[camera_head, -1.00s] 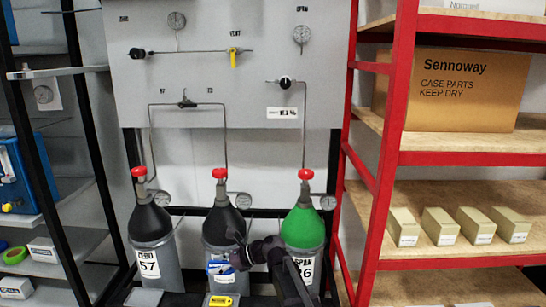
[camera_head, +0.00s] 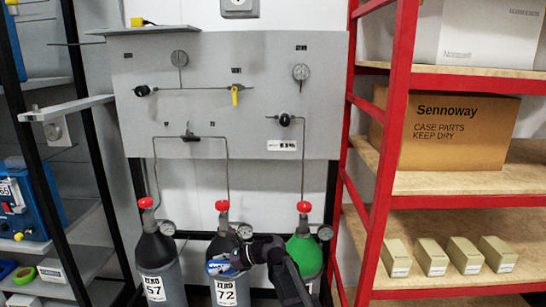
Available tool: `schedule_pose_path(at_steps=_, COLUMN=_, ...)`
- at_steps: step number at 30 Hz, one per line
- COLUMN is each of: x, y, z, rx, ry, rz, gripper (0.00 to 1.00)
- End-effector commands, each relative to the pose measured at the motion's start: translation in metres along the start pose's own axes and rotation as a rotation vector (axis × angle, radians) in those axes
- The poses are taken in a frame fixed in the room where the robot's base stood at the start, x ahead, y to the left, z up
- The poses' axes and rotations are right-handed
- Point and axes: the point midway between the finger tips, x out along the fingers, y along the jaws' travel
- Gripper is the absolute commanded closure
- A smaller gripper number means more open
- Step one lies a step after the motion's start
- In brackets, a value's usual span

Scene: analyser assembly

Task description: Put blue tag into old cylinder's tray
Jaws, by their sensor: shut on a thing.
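My gripper (camera_head: 238,264) is in front of the middle cylinder and is shut on a small blue-and-white tag (camera_head: 219,267). The tag is in front of that cylinder's upper body, just above its "72" label. The middle cylinder (camera_head: 223,222) has a black shoulder and a red valve knob. Left of it is another black-shouldered cylinder (camera_head: 157,252), labelled "57". On the right is a green-shouldered cylinder (camera_head: 303,254); my arm covers part of its body. I cannot tell which cylinder is the old one. No cylinder's tray is in view.
A grey gas panel (camera_head: 228,95) with gauges and thin pipes is behind and above the cylinders. A red-framed shelf (camera_head: 398,130) with boxes stands close on the right. A dark-framed shelf (camera_head: 43,190) stands on the left.

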Motion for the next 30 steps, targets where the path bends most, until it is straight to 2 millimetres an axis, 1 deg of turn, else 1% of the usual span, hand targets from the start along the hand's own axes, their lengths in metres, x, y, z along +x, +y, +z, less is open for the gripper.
schedule_pose_path(at_steps=1, x=-0.006, y=0.0, z=0.014, rx=0.0, ry=0.0, rz=0.0, gripper=0.8)
schedule_pose_path(at_steps=18, x=-0.036, y=0.0, z=0.086, rx=0.0, ry=0.0, rz=0.0, gripper=0.8)
schedule_pose_path(at_steps=24, x=-0.043, y=0.0, z=0.103, rx=0.0, ry=0.0, rz=0.0, gripper=0.8)
schedule_pose_path(at_steps=30, x=-0.045, y=0.0, z=0.109, rx=0.0, ry=0.0, rz=0.0, gripper=0.8)
